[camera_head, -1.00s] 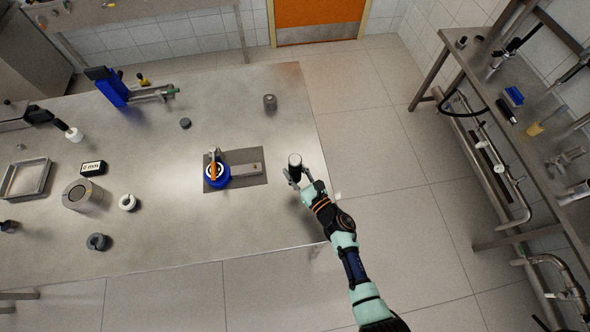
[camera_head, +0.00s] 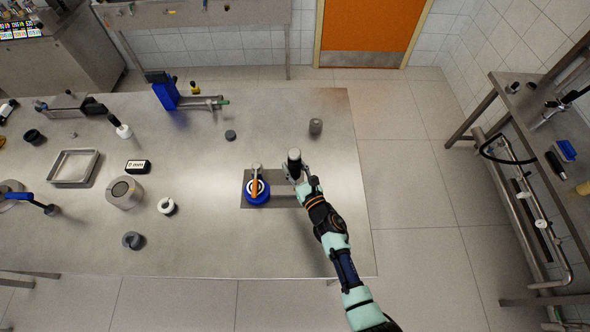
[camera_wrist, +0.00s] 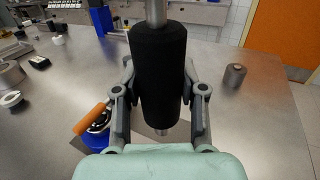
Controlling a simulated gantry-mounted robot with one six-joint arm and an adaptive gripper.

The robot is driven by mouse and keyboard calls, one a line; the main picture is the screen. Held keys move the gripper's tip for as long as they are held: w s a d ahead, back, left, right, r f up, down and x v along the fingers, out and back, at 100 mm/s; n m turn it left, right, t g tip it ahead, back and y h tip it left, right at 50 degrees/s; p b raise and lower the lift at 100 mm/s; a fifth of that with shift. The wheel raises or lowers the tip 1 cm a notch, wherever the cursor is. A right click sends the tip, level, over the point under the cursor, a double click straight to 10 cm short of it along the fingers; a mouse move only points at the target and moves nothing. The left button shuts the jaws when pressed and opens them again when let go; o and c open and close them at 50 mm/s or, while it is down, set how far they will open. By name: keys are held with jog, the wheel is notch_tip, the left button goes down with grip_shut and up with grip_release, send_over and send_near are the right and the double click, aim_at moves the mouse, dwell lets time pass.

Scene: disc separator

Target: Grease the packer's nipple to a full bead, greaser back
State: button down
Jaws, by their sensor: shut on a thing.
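My gripper (camera_head: 294,178) is shut on an upright cylinder (camera_head: 293,158), which I take to be the greaser. In the wrist view, the cylinder (camera_wrist: 158,70) has a black sleeve, a metal rod at its top and a short metal tip below. My gripper's fingers (camera_wrist: 160,108) clasp it from both sides. It is over the right end of a dark plate (camera_head: 281,180); its height above the plate is unclear. On the plate stands a round blue fixture (camera_head: 257,198) with an orange lever (camera_head: 254,185). Which fixture is the packer is unclear, and I cannot make out a nipple or bead.
A blue upright device (camera_head: 164,92) with a horizontal metal barrel (camera_head: 203,102) stands at the table's back left. A small grey cylinder (camera_head: 315,126) stands behind my gripper. A tray (camera_head: 98,155), a thick metal ring (camera_head: 125,193) and smaller parts lie left. The table's front middle is clear.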

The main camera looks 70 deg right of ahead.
aim_at(295, 179)
jog(key=shift+s, duration=0.15)
jog(key=shift+f+b, duration=0.25)
jog(key=shift+b, duration=0.15)
notch_tip(295, 179, down, 5)
jog(key=b, duration=0.5)
jog(key=shift+f+b, duration=1.15)
jog(key=shift+b, duration=0.35)
jog(key=shift+f, duration=0.3)
jog(key=c, duration=0.6)
grip_release()
jog(key=shift+r, duration=0.1)
